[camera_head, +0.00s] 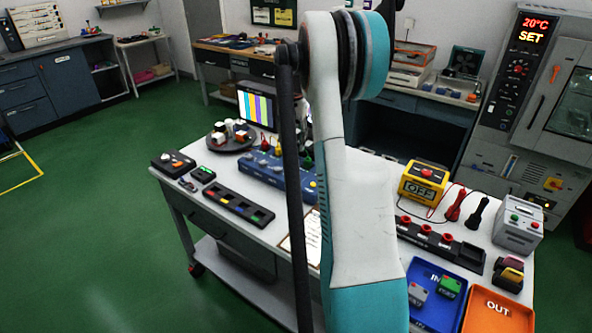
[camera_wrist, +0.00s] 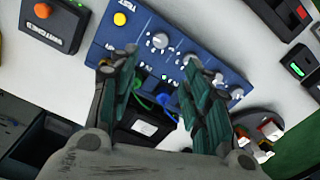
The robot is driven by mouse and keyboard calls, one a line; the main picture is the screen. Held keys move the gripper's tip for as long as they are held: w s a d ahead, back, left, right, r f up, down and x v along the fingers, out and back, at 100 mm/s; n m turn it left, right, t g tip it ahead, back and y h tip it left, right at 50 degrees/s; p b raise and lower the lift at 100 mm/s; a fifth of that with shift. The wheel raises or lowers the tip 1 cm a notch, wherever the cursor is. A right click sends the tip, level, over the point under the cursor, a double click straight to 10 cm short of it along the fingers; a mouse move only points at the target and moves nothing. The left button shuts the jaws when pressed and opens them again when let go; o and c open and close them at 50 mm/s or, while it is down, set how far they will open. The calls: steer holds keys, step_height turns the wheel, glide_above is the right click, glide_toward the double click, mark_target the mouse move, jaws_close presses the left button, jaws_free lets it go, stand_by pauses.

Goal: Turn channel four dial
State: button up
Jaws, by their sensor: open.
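A blue channel panel (camera_wrist: 200,40) with a row of dials lies across the upper middle of the wrist view. A large pale dial (camera_wrist: 158,40) and a smaller dial (camera_wrist: 190,59) show on it, near a yellow button (camera_wrist: 120,18). I cannot read which dial is channel four. My gripper (camera_wrist: 160,62) is open and empty, its two dark green fingers over the panel and apart from each other. Whether a finger touches a dial is unclear. In the head view the blue panel (camera_head: 262,172) stands on the bench, partly behind my arm, which hides the gripper.
Green and blue plugs (camera_wrist: 150,98) show between the fingers. A turntable with white blocks (camera_head: 232,136), a monitor (camera_head: 258,106) and a black tray (camera_head: 238,206) are near the panel. A yellow box (camera_head: 424,182) and blue tray (camera_head: 436,312) stand at right.

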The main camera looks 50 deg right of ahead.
mark_target(293, 175)
step_height(293, 175, down, 14)
steer(key=b, duration=0.4)
steer(key=shift+r, duration=0.25)
jaws_close()
